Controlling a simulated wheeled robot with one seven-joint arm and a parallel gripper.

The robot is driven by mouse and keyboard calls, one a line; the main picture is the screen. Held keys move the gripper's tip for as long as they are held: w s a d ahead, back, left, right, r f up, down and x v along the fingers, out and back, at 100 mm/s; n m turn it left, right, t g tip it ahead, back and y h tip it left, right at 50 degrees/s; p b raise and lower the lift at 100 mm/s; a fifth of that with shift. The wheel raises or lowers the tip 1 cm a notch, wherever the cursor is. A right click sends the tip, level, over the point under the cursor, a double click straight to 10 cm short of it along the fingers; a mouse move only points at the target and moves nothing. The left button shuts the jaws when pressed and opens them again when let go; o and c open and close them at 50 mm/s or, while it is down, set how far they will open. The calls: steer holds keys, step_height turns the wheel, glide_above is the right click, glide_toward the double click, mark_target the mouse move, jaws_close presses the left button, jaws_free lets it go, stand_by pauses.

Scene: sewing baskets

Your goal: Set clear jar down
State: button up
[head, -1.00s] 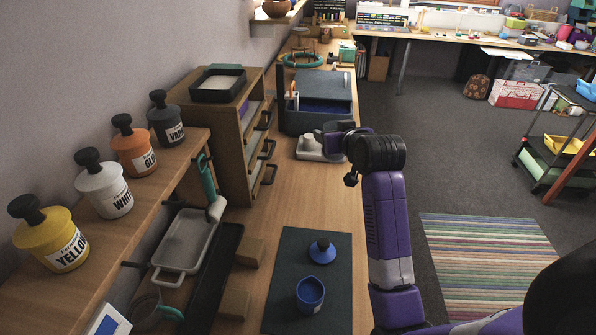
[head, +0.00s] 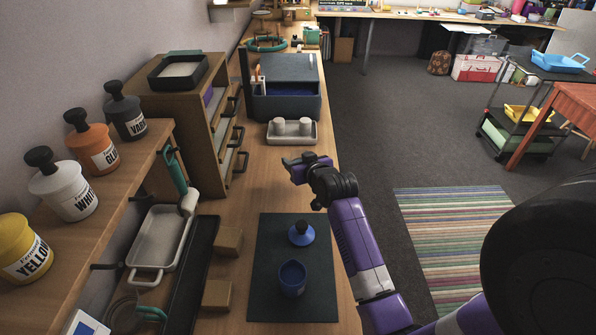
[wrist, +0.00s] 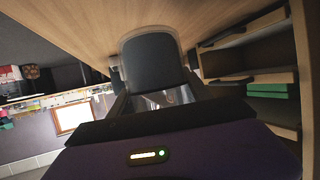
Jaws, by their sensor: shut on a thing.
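My gripper (head: 296,164) is over the wooden counter, nearer to me than a pale tray with two small white pieces. In the wrist view my gripper (wrist: 155,98) is shut on the clear jar (wrist: 150,62). The jar shows see-through edges around a dark grey, rounded face, with the wooden surface beyond it. In the head view the jar is too small and too much covered by the gripper to make out clearly. I cannot tell how far it is from the counter.
The pale tray (head: 292,139) and a blue-grey box (head: 285,80) stand beyond my gripper. A drawer cabinet (head: 185,125) is at the left. A dark mat (head: 265,305) nearer me holds a blue cup (head: 292,279) and a blue lid (head: 301,235). Bare counter lies between mat and tray.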

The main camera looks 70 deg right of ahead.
steer(key=shift+f, duration=2.15)
steer(key=shift+f, duration=0.1)
steer(key=o, duration=1.6)
steer(key=shift+r, duration=0.2)
steer(key=v, duration=1.2)
steer(key=shift+f, duration=0.1)
